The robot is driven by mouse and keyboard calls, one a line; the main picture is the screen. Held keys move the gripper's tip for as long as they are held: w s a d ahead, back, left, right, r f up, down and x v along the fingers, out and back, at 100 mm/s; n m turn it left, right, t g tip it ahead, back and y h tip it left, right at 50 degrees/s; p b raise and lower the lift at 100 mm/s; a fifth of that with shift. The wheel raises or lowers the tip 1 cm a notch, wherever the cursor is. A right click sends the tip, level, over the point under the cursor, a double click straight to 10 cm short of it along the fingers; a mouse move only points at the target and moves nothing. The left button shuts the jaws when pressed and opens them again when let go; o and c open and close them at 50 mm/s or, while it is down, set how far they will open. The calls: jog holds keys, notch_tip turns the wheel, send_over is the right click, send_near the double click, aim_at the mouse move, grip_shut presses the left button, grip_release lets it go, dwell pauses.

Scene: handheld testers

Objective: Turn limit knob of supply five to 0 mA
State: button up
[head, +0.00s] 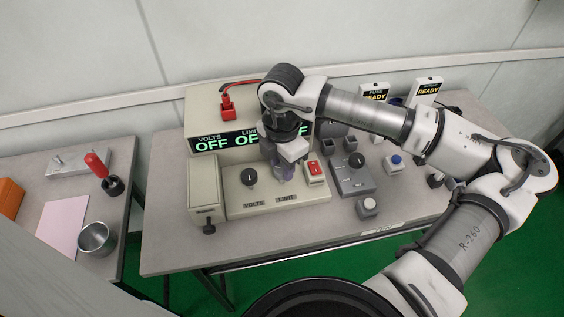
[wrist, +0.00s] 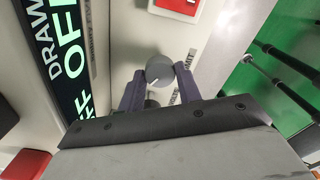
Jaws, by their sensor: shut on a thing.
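The beige power supply (head: 305,200) stands on the table, with a display (head: 215,142) reading OFF under VOLTS and LIMIT. I see no number five on it. The dark volts knob (head: 249,177) stands free on the sloped front panel. My gripper (head: 283,178) reaches down over the LIMIT label and hides the limit knob in the head view. In the wrist view, the round grey limit knob (wrist: 160,70) sits between the two purple fingertips, and my gripper (wrist: 160,80) is shut on it. A pale pointer mark shows on the knob's face. Its scale is not readable.
A red rocker switch (head: 314,172) sits close right of my gripper. A grey box with a knob (head: 352,175), a blue button (head: 396,162) and a small grey button box (head: 367,207) stand further right.

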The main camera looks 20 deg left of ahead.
jog(key=shift+f+n+b, duration=0.1)
jog(key=shift+n+b, duration=0.2)
jog(key=shift+b, duration=0.2)
jog(key=shift+c, duration=0.3)
jog(key=shift+f+n+b, duration=0.15)
jog(key=shift+n+b, duration=0.25)
jog(key=shift+b, duration=0.5)
jog(key=n+b, duration=0.2)
jog(key=b, duration=0.1)
jog(key=shift+f+n, duration=0.1)
jog(key=shift+n, duration=0.2)
jog(key=n+b, duration=0.3)
jog(key=b, duration=0.1)
jog(key=shift+n, duration=0.3)
jog(key=n+b, duration=0.3)
jog(key=shift+r, duration=0.2)
jog(key=n+b, duration=0.2)
jog(key=n, duration=0.5)
jog(key=shift+r+b, duration=0.15)
jog(key=shift+b, duration=0.15)
jog(key=n+b, duration=0.1)
jog(key=n, duration=0.5)
jog(key=shift+r+n, duration=0.1)
jog(key=shift+n, duration=0.2)
